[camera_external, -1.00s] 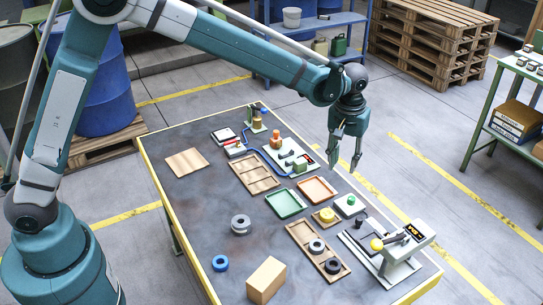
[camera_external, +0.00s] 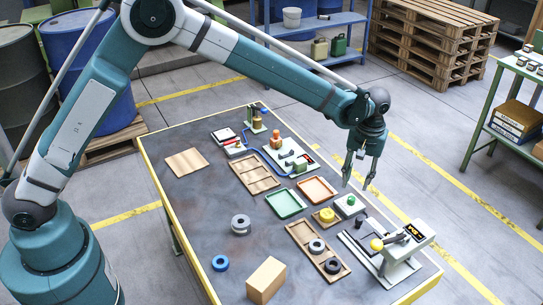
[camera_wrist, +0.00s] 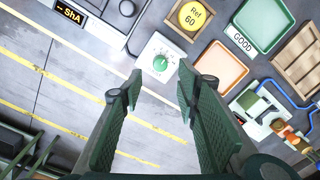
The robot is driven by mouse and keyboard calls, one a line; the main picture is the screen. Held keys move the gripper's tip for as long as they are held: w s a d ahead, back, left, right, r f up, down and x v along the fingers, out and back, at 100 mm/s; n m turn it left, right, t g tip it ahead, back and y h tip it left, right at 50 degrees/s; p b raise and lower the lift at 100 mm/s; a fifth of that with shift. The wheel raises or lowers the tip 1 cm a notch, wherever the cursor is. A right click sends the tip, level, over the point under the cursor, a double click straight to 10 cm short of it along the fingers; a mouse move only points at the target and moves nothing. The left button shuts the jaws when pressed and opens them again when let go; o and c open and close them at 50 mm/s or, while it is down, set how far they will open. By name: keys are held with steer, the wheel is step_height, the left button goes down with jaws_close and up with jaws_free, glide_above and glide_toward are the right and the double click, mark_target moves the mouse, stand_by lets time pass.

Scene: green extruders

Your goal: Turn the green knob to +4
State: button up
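The green knob (camera_external: 350,201) sits on a white plate near the table's far right edge. In the wrist view, the green knob (camera_wrist: 159,62) shows round on its white dial plate, with small marks around it too fine to read. My gripper (camera_external: 357,184) is open and empty, above and a little beyond the knob in the outside view. In the wrist view, my gripper (camera_wrist: 160,80) has its two dark green fingers apart, with the knob between and just past the tips. The fingers appear clear of the knob. Its pointer setting cannot be told.
A yellow round "Ref 60" piece (camera_wrist: 193,16) sits beside the dial plate. An orange tray (camera_wrist: 222,66), a green tray (camera_wrist: 262,22) and a press-like device with a display (camera_external: 400,245) are nearby. The table's middle left is largely clear.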

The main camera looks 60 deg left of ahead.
mark_target(352, 198)
steer(key=shift+f, duration=0.1)
steer(key=shift+s+a+f+b, duration=0.1)
steer(key=shift+f+b, duration=0.05)
steer(key=shift+f, duration=1.75)
steer(key=shift+a+f+b, duration=0.1)
steer(key=shift+f+b, duration=0.05)
steer(key=shift+f, duration=1.7)
steer(key=c, duration=0.9)
